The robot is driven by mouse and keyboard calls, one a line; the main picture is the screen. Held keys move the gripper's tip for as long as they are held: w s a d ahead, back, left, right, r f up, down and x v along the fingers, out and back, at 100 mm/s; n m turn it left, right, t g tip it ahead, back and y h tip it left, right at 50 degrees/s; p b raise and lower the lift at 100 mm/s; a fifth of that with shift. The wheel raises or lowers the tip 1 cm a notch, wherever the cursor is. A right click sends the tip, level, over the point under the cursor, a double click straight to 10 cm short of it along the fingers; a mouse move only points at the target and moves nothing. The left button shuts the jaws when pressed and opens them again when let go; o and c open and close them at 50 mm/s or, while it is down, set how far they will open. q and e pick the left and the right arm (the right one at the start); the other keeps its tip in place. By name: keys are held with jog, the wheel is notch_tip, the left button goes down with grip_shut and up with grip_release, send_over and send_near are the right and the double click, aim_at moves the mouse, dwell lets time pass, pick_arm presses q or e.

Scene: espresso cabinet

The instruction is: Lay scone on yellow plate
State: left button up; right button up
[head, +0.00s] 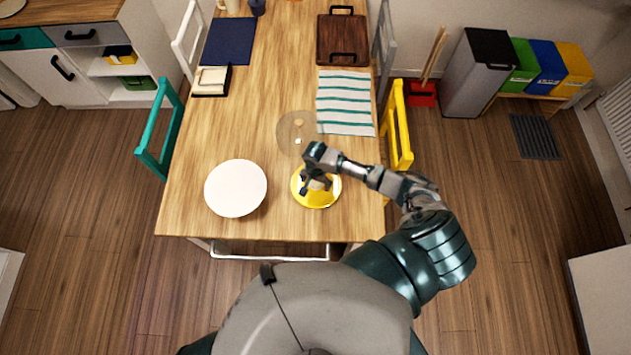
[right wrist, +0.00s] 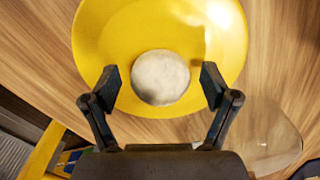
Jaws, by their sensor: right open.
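The yellow plate (head: 328,201) lies near the front edge of the wooden table; it fills the upper part of the right wrist view (right wrist: 110,35). A round, pale scone (right wrist: 160,77) rests on the plate, toward the side nearest my gripper in that view. In the head view the scone is mostly hidden under my gripper. My right gripper (head: 317,184) is above the plate. In the right wrist view its fingers (right wrist: 160,82) are spread on either side of the scone, with gaps visible. My left gripper is not in view.
A white plate (head: 236,188) lies to the left. A clear round plate (head: 285,132) with small pale pieces is just behind the yellow plate. A striped cloth (head: 345,102) lies beyond it. A yellow chair (head: 400,140) stands at the right table edge, a teal chair (head: 152,160) at the left.

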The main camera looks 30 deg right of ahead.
notch_tip(320, 180, up, 12)
jog(key=shift+p, duration=0.4)
jog(key=shift+s, duration=0.1)
dwell(0.5)
